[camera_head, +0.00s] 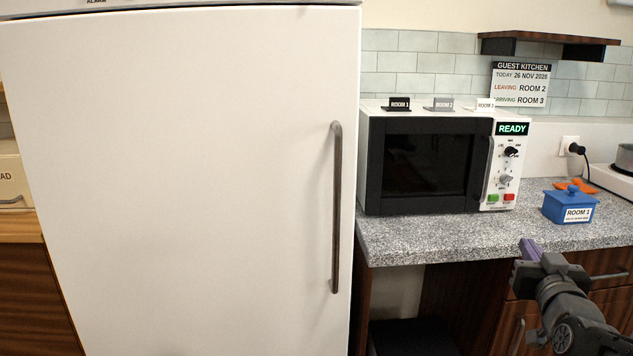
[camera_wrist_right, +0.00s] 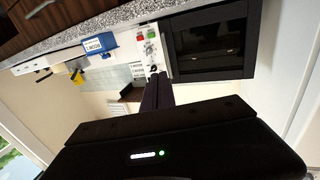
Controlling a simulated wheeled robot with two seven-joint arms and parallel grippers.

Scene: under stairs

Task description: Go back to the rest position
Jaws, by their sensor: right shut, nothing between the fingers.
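My right gripper (camera_head: 530,250) shows at the lower right of the head view, in front of the counter's front edge. Its purple fingers are together and hold nothing. In the right wrist view the shut fingers (camera_wrist_right: 157,92) point toward the microwave and the counter, with the picture turned nearly upside down. The fingers touch nothing that I can see. My left gripper is not in the head view.
A white fridge (camera_head: 180,170) with a closed door fills the left. A microwave (camera_head: 430,158) reading READY and a blue ROOM 1 box (camera_head: 569,205) stand on the speckled counter (camera_head: 430,238). A wooden shelf (camera_head: 550,45) hangs above. Room lies before the counter.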

